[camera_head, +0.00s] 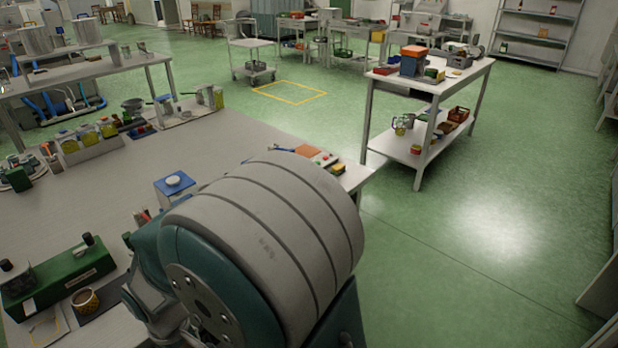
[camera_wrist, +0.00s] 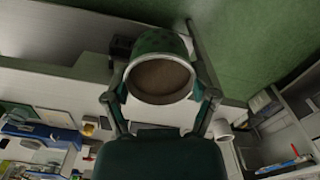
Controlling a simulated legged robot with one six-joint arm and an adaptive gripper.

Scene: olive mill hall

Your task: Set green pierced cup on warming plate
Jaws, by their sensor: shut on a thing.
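The green pierced cup (camera_wrist: 158,48) is in the wrist view, its round mouth facing the camera and its inside brownish. My gripper (camera_wrist: 162,90) is shut on it, one finger at each side of the cup. In the head view my own arm covers much of the near bench, and neither the cup nor the fingertips can be made out. A blue box with a round white disc on top (camera_head: 174,184) stands on the bench left of my arm. I cannot tell for sure whether it is the warming plate.
The long grey bench (camera_head: 235,145) carries a green box with black knobs (camera_head: 62,278), an ochre pot (camera_head: 86,301), and several jars at its far left. A white two-level table (camera_head: 460,85) stands beyond; green floor lies between.

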